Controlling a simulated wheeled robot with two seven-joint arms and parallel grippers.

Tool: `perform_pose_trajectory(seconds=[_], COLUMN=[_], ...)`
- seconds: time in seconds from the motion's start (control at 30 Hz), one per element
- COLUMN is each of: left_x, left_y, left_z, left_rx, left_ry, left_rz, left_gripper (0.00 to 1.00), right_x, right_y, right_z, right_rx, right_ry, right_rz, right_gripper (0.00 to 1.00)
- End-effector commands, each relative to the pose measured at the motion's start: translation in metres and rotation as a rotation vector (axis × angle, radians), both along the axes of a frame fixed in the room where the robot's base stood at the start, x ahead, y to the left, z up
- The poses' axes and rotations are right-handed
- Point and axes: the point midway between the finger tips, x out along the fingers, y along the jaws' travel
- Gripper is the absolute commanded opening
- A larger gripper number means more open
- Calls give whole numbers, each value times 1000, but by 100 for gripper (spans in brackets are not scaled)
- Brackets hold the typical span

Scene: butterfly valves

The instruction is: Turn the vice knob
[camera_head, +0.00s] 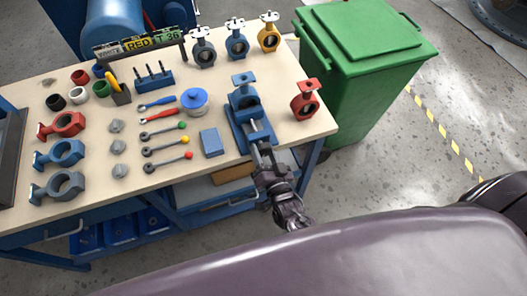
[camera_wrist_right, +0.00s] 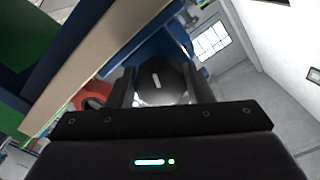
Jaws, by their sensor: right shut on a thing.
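The blue vice (camera_head: 239,127) stands at the table's right front edge, with a blue butterfly valve (camera_head: 243,92) in it. My right gripper (camera_head: 260,152) reaches up to the front end of the vice from below. In the right wrist view the dark, rounded vice knob (camera_wrist_right: 162,84), with a pale slot mark on its face, sits between the two fingers of the right gripper (camera_wrist_right: 158,90), which are shut on it. The gripper mostly hides the knob in the head view. My left gripper is not in view.
The wooden workbench (camera_head: 95,182) holds valve bodies, a blue tin (camera_head: 195,101), a blue box (camera_head: 211,142) and several wrenches and screwdrivers. A red valve (camera_head: 305,99) stands right of the vice. A green bin (camera_head: 365,60) stands beyond the table's right edge.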

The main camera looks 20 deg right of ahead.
Motion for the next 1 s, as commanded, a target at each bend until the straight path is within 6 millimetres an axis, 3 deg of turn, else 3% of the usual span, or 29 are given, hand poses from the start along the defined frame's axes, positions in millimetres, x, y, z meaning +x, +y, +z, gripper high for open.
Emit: perform_pose_trajectory(seconds=[0.03, 0.07, 0.23, 0.57, 1.0], left_x=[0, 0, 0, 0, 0], left_y=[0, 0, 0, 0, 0], left_z=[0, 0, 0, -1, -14], left_rx=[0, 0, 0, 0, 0], left_ry=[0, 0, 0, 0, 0], left_rz=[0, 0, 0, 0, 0], left_gripper=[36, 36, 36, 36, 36], right_x=[-1, -1, -1, -5, -70], right_y=[0, 0, 0, 0, -2], right_z=[-2, -2, -1, -1, -2], right_rx=[0, 0, -1, -2, -2], right_ry=[4, 4, 3, 2, 3], right_rz=[1, 1, 1, 0, 1], right_gripper=[24, 48, 68, 68, 68])
